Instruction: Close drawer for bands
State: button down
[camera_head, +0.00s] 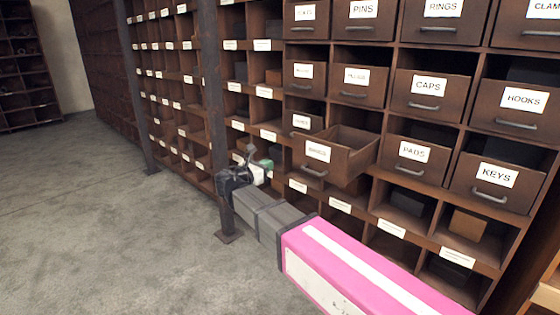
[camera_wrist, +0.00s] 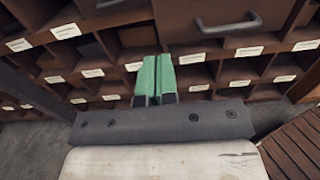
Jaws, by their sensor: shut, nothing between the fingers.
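The brown drawer labelled "BANDS" (camera_head: 318,168) is pulled out from the shelf wall in the head view, with its open top and inside showing. Its metal handle (camera_head: 314,172) is on the front below the label. My gripper (camera_head: 267,163) is just left of the drawer front, apart from the handle. In the wrist view its green fingers (camera_wrist: 155,77) are together and hold nothing. A brown drawer front with a grey handle (camera_wrist: 228,22) shows above and right of the fingers; its label is out of view.
Closed drawers such as "PADS" (camera_head: 413,152) and "CAPS" (camera_head: 426,85) are to the right. Open cubbies with labels lie below and to the left. A dark metal post (camera_head: 213,110) stands left of my gripper. The grey floor (camera_head: 90,210) at the left is clear.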

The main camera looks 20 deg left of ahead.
aim_at(327, 137)
jog(key=x, duration=1.3)
jog(key=x, duration=2.5)
jog(key=shift+r, duration=0.15)
